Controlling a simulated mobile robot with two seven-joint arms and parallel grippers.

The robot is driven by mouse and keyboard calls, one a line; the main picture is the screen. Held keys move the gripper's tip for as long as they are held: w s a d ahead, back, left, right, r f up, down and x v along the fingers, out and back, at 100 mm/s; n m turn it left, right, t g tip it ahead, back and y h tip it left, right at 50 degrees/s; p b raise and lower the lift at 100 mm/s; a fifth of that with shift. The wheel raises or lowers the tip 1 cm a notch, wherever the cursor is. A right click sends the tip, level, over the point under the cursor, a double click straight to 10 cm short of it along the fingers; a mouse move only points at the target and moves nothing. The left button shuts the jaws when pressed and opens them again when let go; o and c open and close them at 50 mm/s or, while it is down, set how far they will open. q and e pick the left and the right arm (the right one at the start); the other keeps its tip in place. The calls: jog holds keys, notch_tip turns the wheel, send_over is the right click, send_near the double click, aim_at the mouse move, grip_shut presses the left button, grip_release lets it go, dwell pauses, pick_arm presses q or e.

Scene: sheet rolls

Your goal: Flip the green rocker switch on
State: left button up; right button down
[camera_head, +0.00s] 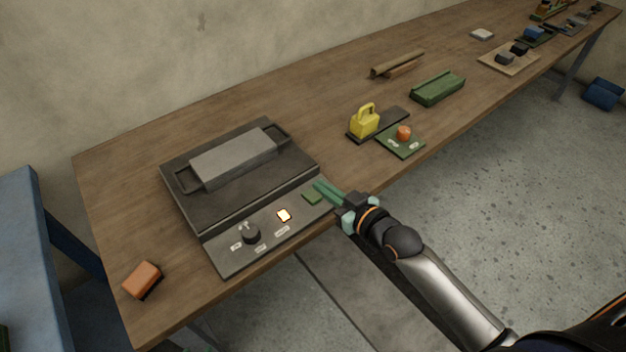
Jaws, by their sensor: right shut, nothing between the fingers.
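The green rocker switch (312,198) sits at the right end of the grey control panel (225,258), at the front of a dark machine on the table. My right gripper (318,187) comes in from the right and is shut and empty. Its teal fingertips are right beside the switch, at its upper right in the picture; I cannot tell whether they touch it. A small square lamp (284,215) glows on the panel left of the switch. A black knob (251,234) stands further left. The rocker's tilt is too small to read. My left gripper is out of view.
The machine's flat top (215,205) carries a grey block with handles (233,158). An orange block (142,280) lies at the table's near left. A yellow padlock-shaped object (364,122), an orange button on a green plate (403,133) and a green tray (437,88) stand to the right.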

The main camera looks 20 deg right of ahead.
jog(key=shift+r+v, duration=0.15)
jog(key=shift+v, duration=1)
jog(key=shift+r+v, duration=0.2)
jog(key=shift+v, duration=0.95)
jog(key=shift+w, duration=0.1)
jog(key=s+a+f+m+g+h+p, duration=0.2)
jog(key=s+f+g, duration=0.3)
jog(key=s+f, duration=1)
jog(key=shift+s+a+h+p, duration=0.15)
jog(key=shift+s+h+p, duration=0.25)
jog(key=shift+s+p, duration=0.35)
